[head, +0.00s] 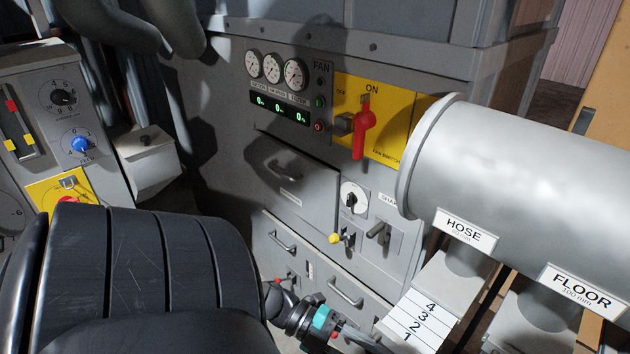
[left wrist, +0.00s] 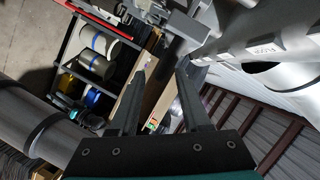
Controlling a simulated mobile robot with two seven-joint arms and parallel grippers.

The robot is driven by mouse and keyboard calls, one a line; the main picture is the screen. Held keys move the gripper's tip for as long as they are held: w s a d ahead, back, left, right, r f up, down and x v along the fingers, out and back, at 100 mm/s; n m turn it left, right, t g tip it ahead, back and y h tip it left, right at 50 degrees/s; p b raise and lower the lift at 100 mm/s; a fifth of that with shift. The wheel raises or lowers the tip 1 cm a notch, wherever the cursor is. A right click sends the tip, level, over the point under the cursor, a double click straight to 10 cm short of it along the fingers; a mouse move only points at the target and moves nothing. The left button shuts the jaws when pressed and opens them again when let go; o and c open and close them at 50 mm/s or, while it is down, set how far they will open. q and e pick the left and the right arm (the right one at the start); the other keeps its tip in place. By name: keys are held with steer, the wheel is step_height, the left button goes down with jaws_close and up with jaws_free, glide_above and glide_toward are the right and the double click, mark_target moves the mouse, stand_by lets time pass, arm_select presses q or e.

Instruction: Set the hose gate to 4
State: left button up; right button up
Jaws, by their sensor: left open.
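The hose gate's white scale plate (head: 413,322), marked 4, 3, 2, 1 from top to bottom, sits below the HOSE label (head: 463,233) on the big grey duct (head: 530,175). I cannot make out the gate's present setting. My left gripper (head: 362,340) is low in the head view, left of the scale plate and partly cut off by the bottom edge. In the left wrist view its two fingers (left wrist: 162,70) are apart with nothing held between them. A grey metal bracket (left wrist: 185,25) shows beyond the fingertips; I cannot tell whether it belongs to the gate. My right gripper is not in view.
A grey panel carries gauges (head: 272,68), a red fan switch handle (head: 364,130) on a yellow plate, and drawers. The FLOOR label (head: 580,290) marks another duct branch at right. A shelf with cable spools (left wrist: 92,62) shows in the left wrist view.

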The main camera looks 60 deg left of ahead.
arm_select(q)
steer(key=v, duration=1.3)
steer(key=shift+b, duration=0.35)
steer(key=shift+s, duration=0.15)
steer(key=w+a+f+n+t+y+b, duration=0.1)
steer(key=a+f+n+t+y+b, duration=0.25)
steer(key=f, duration=0.65)
steer(key=a+f+n+y+b, duration=0.2)
steer(key=f+n+y, duration=0.35)
steer(key=f, duration=0.35)
steer(key=s+d+f+n+g+y+b, duration=0.1)
steer(key=s+f+n+y+b, duration=0.15)
steer(key=f, duration=0.65)
steer(key=s+d+f+n+g+y+b, duration=0.2)
steer(key=f+n, duration=0.2)
steer(key=f, duration=0.5)
steer(key=s+d+f+n+g+b, duration=0.2)
steer(key=s+d+f+g, duration=0.2)
steer(key=s+d+f, duration=0.2)
steer(key=s+d+f+n+g+b, duration=0.3)
steer(key=s+d+f, duration=0.2)
steer(key=d+f, duration=0.5)
steer(key=shift+s+d+f+g, duration=0.35)
steer(key=shift+s+d+f, duration=0.05)
steer(key=shift+d, duration=0.2)
